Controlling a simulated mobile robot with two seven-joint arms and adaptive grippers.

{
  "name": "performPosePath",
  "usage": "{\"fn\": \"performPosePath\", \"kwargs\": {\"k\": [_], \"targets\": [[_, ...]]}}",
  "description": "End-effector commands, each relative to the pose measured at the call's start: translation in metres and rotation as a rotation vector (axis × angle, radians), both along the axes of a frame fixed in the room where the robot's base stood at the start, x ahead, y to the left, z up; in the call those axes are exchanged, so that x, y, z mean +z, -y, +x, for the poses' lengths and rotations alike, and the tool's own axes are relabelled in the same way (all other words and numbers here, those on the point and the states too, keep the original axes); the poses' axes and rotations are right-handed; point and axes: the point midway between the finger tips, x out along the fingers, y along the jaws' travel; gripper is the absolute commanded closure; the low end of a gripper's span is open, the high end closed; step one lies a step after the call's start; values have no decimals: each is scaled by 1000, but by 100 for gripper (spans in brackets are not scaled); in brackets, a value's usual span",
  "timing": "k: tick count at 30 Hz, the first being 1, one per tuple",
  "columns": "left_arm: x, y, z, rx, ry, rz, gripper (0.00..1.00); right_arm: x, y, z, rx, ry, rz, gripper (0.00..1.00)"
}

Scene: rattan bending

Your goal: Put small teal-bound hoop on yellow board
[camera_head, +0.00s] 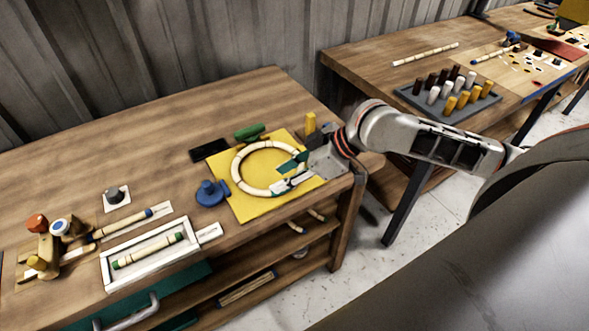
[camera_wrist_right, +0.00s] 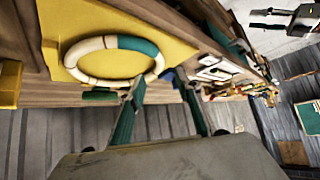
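The small hoop (camera_head: 241,163) is a cream segmented ring, and it lies on the yellow board (camera_head: 247,207) near the right end of the table. My right gripper (camera_head: 288,176) reaches in from the right to the hoop's right side. In the wrist view its two fingers (camera_wrist_right: 160,82) stand apart, with the hoop's edge at their tips. I cannot tell whether they touch it. My left gripper is out of view.
A blue knobbed piece (camera_head: 211,193) stands left of the board. A green piece (camera_head: 249,132), a black tray (camera_head: 208,150) and a yellow block (camera_head: 310,123) are behind it. A white tray (camera_head: 109,274) holds a green-ended stick. A peg rack (camera_head: 448,112) is on the other table.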

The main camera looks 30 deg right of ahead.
Motion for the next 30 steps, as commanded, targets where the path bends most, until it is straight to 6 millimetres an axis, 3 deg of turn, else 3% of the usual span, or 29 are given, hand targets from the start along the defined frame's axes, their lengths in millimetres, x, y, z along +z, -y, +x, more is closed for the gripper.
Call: {"fn": "performPosePath", "kwargs": {"k": [10,30], "targets": [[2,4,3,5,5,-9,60,25,19,-17,1,0,-1,66],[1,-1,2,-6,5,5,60,24,17,-19,6,4,-2,66]]}}
